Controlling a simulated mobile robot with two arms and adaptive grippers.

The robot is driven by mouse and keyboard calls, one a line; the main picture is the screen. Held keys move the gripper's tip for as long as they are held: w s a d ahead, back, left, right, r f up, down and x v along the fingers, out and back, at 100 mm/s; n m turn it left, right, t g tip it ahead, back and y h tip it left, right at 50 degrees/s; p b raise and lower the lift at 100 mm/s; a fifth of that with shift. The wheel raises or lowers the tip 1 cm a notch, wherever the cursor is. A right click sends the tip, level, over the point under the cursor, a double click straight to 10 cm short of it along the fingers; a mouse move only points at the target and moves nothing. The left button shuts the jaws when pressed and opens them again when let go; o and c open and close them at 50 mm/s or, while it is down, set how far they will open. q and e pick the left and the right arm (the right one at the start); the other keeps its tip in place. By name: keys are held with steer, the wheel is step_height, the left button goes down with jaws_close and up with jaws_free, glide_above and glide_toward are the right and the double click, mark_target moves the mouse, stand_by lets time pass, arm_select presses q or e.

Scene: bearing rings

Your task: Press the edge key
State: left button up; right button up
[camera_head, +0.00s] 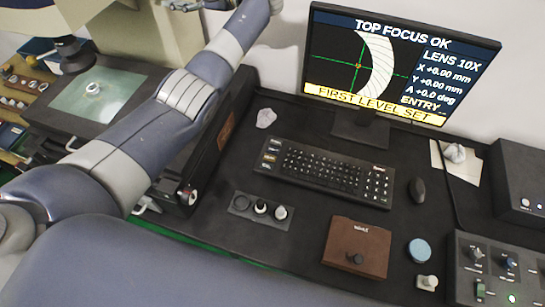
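A black keyboard (329,172) lies on the dark desk in front of the monitor. At its left end is a column of larger labelled keys (270,152); their labels are too small to read, so I cannot tell which one is the edge key. The monitor (400,63) reads "TOP FOCUS OK", "LENS 10X", zero X, Y and A values, "ENTRY" and "FIRST LEVEL SET", beside a pale curved band under a crosshair. My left arm runs from the lower left up to the top edge, left of the keyboard.
A microscope stage (95,96) with a small ring (92,88) stands at left. Desk in front of the keyboard is partly clear.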

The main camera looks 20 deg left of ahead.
stand_by(0.4)
arm_select(q)
jaws_close()
stand_by(1.3)
